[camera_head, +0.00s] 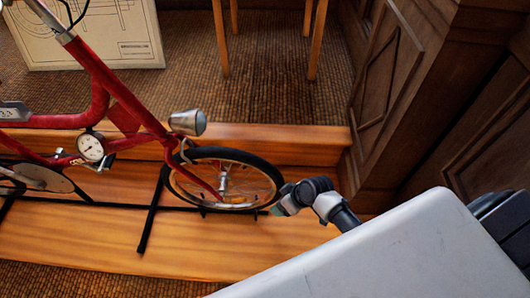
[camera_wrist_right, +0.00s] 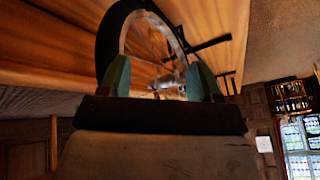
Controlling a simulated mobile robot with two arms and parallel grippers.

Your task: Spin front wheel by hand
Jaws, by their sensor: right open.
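A red bicycle (camera_head: 104,85) stands at the left of the head view. The spoked wheel (camera_head: 270,175) with a black tyre is at its right end, below a silver lamp-like cone (camera_head: 187,122). My right gripper (camera_head: 276,207) is at the lower right edge of this wheel. In the right wrist view my right gripper (camera_wrist_right: 159,68) has its two green fingers apart, with the wheel (camera_wrist_right: 107,40) arching ahead of them. The tyre passes close to the left finger; I cannot tell whether they touch. My left gripper is not in view.
The bicycle is on a wooden platform (camera_head: 185,252) with a black stand bar (camera_head: 150,212) beside the wheel. A wood-panelled wall (camera_head: 385,85) rises at the right. A framed drawing (camera_head: 105,45) and wooden legs (camera_head: 220,40) stand behind on the brown carpet (camera_head: 265,80).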

